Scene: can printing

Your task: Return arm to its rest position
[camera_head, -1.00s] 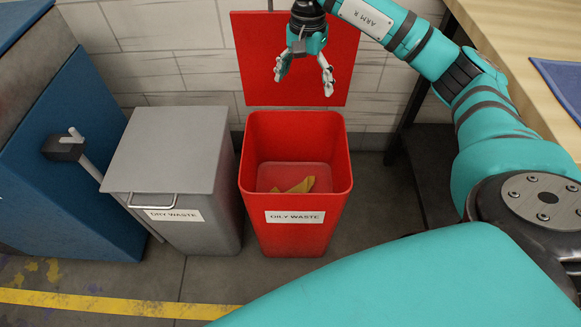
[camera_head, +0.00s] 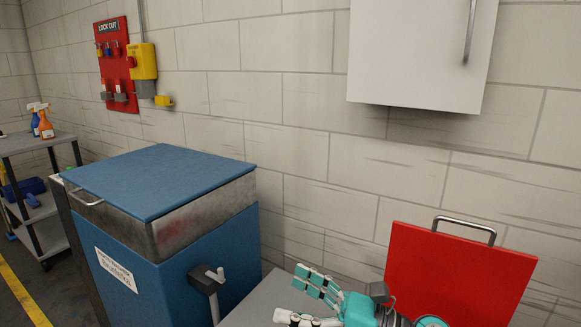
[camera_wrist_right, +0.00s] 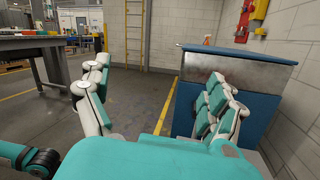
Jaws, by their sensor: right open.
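My right gripper (camera_head: 294,295) is at the bottom of the head view, pointing left, in front of the red lid (camera_head: 455,272) and over the grey bin top (camera_head: 265,302) in the picture. Its fingers are apart, with nothing between them. In the right wrist view my right gripper (camera_wrist_right: 158,78) also shows spread, empty fingers, with floor and the blue cabinet behind them. Most of my right arm is out of the head view. My left gripper is in neither view.
A blue cabinet (camera_head: 200,265) with a side lever (camera_head: 208,285) stands left of the gripper. A white wall cabinet (camera_head: 418,50) hangs above. A lockout board (camera_head: 116,65) is on the wall, and a cart (camera_head: 38,195) stands far left. The wrist view shows open floor (camera_wrist_right: 145,88).

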